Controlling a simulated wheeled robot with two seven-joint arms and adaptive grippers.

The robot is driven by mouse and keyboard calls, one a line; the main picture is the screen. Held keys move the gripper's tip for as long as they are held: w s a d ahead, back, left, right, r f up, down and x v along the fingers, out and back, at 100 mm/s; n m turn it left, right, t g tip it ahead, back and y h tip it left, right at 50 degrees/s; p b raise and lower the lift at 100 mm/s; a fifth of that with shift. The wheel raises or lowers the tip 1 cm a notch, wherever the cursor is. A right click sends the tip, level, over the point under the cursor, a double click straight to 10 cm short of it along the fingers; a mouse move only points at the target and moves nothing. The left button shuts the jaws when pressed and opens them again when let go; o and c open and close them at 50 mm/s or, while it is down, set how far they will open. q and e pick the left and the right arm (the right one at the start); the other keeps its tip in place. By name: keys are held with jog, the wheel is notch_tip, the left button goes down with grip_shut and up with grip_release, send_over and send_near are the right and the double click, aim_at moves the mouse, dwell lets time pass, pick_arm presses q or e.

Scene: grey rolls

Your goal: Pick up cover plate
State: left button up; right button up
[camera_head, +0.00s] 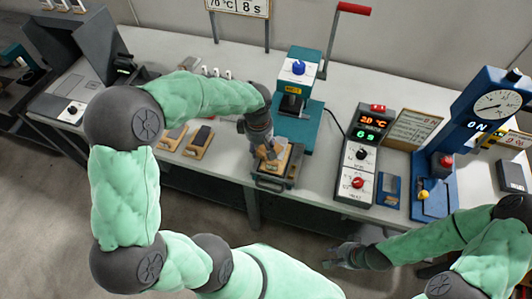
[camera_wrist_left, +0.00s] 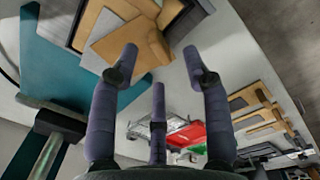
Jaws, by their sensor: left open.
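Tan and brown flat plates lie in a dark-framed tray (camera_head: 271,186) at the front edge of the bench. Which one is the cover plate I cannot tell for sure. In the left wrist view a light tan plate (camera_wrist_left: 108,42) lies at the top, with a browner piece (camera_wrist_left: 146,47) overlapping it. My left gripper (camera_head: 266,152) is above the tray, its fingers pointing down and partly hiding the plates. In the wrist view its fingers are spread with nothing between them. My right gripper (camera_head: 340,260) is low in front of the bench, apart from the tray; its fingers are unclear.
A teal press (camera_head: 302,70) with a blue knob stands just behind the tray. A control box (camera_head: 363,155) with lit digits and a blue gauge press (camera_head: 440,187) stand to the right. Wooden holders (camera_head: 197,148) lie left of the gripper. Some bench between tray and control box is clear.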

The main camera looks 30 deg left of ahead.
aim_at(262, 153)
pick_arm(q)
jog(key=f, duration=0.2)
jog(key=f+b, duration=0.1)
jog(key=shift+w+d+f, duration=0.2)
jog(key=shift+w+f, duration=0.05)
grip_shut()
jog(key=shift+r, duration=0.1)
